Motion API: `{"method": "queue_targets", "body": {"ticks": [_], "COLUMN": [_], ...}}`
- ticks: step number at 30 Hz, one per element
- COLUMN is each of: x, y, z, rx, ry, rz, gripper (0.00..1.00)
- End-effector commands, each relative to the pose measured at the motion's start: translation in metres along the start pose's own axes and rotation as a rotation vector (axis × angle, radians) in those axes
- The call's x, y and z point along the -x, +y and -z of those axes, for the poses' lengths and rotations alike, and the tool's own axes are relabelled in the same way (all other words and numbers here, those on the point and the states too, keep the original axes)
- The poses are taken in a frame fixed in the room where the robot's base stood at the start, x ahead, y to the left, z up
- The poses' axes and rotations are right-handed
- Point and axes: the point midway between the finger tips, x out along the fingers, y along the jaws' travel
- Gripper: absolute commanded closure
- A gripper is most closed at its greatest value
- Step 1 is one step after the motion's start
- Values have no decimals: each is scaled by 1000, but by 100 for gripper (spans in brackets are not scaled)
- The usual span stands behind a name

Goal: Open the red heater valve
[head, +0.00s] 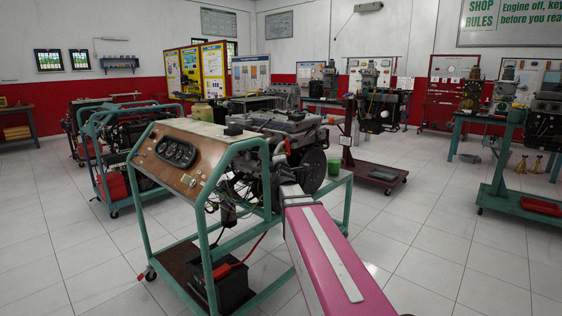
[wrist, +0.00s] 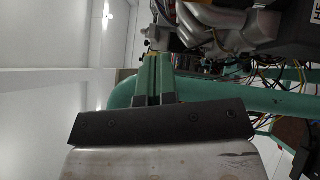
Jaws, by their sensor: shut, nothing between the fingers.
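A black battery (head: 222,287) with a red clamp sits low in the trainer's frame. Loose wires (wrist: 260,72) hang near the engine. Another green-framed trainer (head: 110,150) stands to the left. A red stand (head: 365,170) is behind. Tiled floor (head: 440,240) is open at right.

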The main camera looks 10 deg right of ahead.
Motion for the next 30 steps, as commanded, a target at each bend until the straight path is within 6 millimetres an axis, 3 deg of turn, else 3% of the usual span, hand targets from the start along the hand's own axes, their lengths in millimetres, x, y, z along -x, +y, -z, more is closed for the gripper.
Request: {"method": "queue_targets", "body": {"ticks": [1, 10, 18, 30], "x": [-15, -67, -85, -87], "y": [-1, -1, -1, -1], "z": [0, -3, -25, -28], "rx": [0, 0, -1, -1], "ry": [0, -1, 1, 2], "rz": [0, 1, 2, 2], "gripper": [100, 100, 100, 100]}}
